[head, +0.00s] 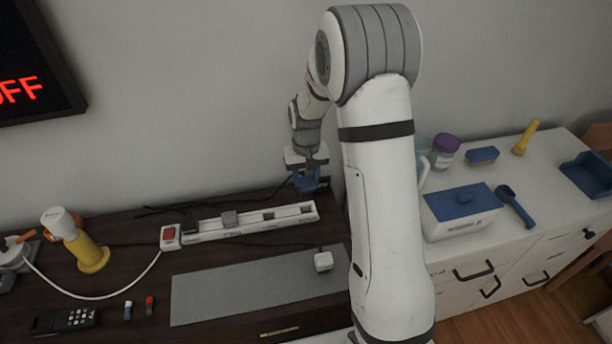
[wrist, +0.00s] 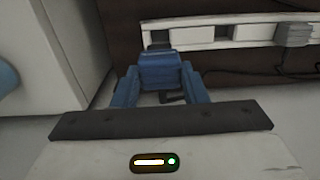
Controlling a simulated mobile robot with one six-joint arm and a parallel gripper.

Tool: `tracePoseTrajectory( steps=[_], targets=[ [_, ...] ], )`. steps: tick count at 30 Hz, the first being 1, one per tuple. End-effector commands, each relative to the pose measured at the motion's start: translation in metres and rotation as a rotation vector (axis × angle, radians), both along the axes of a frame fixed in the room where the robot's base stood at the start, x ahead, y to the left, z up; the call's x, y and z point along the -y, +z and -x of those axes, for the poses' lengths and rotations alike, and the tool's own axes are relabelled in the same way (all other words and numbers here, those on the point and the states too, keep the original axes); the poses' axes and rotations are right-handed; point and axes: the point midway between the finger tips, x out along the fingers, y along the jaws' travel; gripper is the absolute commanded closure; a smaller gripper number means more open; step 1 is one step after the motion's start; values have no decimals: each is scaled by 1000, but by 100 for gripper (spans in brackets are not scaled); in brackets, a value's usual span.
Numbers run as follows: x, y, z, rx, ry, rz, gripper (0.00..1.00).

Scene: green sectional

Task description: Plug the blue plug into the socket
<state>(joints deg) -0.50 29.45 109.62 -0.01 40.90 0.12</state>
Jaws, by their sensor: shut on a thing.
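My gripper (head: 306,183) has blue fingers and is shut on the blue plug (wrist: 160,70), which sits between the fingers in the wrist view. In the head view the plug is hard to tell from the fingers. The white socket strip (head: 250,222) lies on the dark desk with several openings; it also shows across the top of the wrist view (wrist: 190,33). My gripper is near the strip's right end, on its far side. In the wrist view the plug's far end overlaps the strip's near edge; whether they touch cannot be told.
A grey plug (head: 230,218) sits in the strip, with a red switch (head: 169,234) at its left end. A white cabinet (head: 450,245) stands right of the desk. A wall sign (head: 20,92) reads OFF.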

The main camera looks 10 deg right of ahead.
Motion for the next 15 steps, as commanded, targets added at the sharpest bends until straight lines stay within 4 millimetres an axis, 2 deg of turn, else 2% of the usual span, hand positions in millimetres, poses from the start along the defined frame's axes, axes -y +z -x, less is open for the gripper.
tracePoseTrajectory(
  steps=[15],
  targets=[
    [0, -48, 0, 0, 0, 0, 83]
  ],
)
